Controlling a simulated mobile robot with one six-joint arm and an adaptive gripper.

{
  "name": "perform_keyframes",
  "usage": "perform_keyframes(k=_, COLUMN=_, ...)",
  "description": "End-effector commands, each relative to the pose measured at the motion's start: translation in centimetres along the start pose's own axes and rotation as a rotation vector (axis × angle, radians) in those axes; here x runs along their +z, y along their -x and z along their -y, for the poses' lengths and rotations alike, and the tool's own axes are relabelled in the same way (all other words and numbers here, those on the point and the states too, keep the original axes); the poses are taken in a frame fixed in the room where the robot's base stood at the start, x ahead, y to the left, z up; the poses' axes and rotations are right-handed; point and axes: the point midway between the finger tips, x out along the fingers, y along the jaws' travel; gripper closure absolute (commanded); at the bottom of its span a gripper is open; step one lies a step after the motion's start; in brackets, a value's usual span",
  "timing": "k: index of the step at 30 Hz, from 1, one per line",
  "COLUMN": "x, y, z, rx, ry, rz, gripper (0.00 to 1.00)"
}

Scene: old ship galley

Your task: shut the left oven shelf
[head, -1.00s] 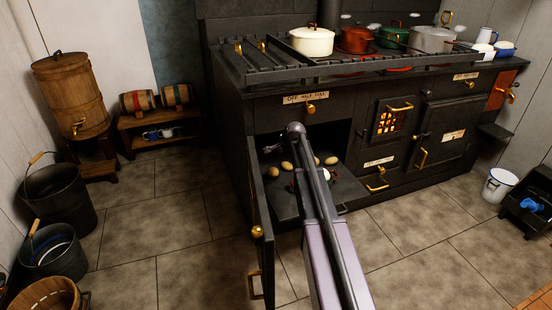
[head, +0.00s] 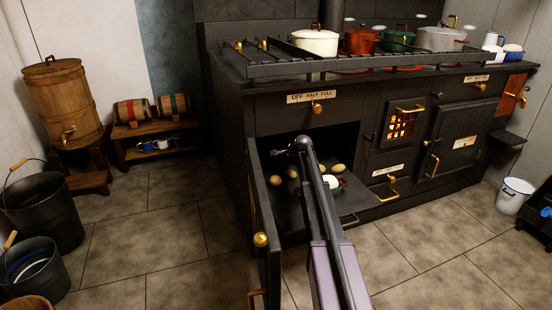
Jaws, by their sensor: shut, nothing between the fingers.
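The left oven shelf (head: 358,203) is a flat dark plate sticking out of the open left oven in the head view. Several pale, egg-shaped items (head: 276,180) and a small white item (head: 331,181) lie on it. The left oven door (head: 267,215) stands open, swung out toward me. My arm reaches over the shelf and hides part of it. My gripper (head: 279,152) is small and dark, shut and empty, near the oven mouth between the door and the back of the shelf. I cannot tell whether it touches anything.
The black range carries several pots, including a cream pot (head: 315,42), behind a rail. Left stand a wooden barrel (head: 64,102), a low shelf with small kegs (head: 155,135) and dark buckets (head: 44,212). A white bucket (head: 515,195) is at right. Tiled floor between is clear.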

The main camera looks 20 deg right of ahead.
Motion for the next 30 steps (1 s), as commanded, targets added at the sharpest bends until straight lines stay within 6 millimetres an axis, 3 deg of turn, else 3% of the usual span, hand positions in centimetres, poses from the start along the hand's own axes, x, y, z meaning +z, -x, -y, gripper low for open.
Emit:
perform_keyframes(k=14, x=0.5, y=-1.4, z=0.0, rx=0.001, ry=0.005, rz=0.004, gripper=1.00)
perform_keyframes(k=30, x=0.7, y=-7.2, z=-0.1, rx=0.001, ry=0.006, rz=0.006, gripper=1.00)
